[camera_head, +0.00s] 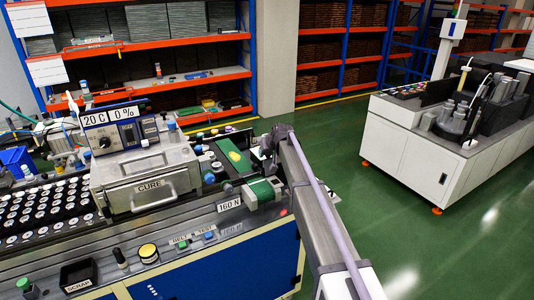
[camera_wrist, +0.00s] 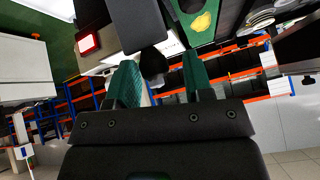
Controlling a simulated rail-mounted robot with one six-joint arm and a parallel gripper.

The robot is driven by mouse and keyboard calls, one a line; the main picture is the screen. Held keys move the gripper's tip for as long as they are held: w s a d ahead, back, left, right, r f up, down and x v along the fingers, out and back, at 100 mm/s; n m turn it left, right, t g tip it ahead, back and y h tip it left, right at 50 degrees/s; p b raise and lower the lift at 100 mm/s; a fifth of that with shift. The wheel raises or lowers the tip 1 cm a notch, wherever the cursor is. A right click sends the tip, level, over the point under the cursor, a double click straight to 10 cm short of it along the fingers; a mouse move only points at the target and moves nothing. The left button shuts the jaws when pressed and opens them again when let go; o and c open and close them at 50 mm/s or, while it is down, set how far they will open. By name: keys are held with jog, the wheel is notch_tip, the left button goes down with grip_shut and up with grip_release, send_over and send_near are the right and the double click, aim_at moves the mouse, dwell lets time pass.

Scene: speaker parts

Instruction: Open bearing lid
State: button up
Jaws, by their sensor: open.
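My gripper (camera_wrist: 158,78) shows in the wrist view as two green fingers set well apart. A dark rounded thing (camera_wrist: 153,62) appears between or beyond the fingers; I cannot tell whether it touches them. A dark grey block (camera_wrist: 138,25) lies just past the fingertips. In the head view my arm reaches over the right end of the bench, and its end is small and partly hidden there. No part is clearly recognisable as a bearing lid. A metal box labelled CURE (camera_head: 150,185) stands on the bench, with its front closed.
A green belt with a yellow piece (camera_head: 236,158) lies left of my arm; the yellow piece also shows in the wrist view (camera_wrist: 201,22). A red-lit button (camera_wrist: 88,42) is near the gripper. Trays of white-topped parts (camera_head: 45,210) fill the bench's left.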

jog(key=shift+d+r+p, duration=0.3)
jog(key=shift+p, duration=0.1)
jog(key=p+v, duration=0.8)
jog(key=v, duration=0.2)
jog(key=shift+s+a, duration=0.25)
jog(key=s+d+f+g+h+b, duration=0.1)
jog(key=s+d+f+g+b, duration=0.1)
jog(key=s, duration=1.2)
jog(key=s+d+f+m+g+h+b, duration=0.1)
jog(key=s+d+f+b, duration=0.3)
jog(key=s, duration=1.1)
jog(key=s+d+f+m+g+h+b, duration=0.1)
jog(key=s+d+f+g+b, duration=0.2)
jog(key=s, duration=1.2)
notch_tip(320, 180, down, 7)
jog(key=b, duration=0.3)
jog(key=shift+d+g, duration=0.4)
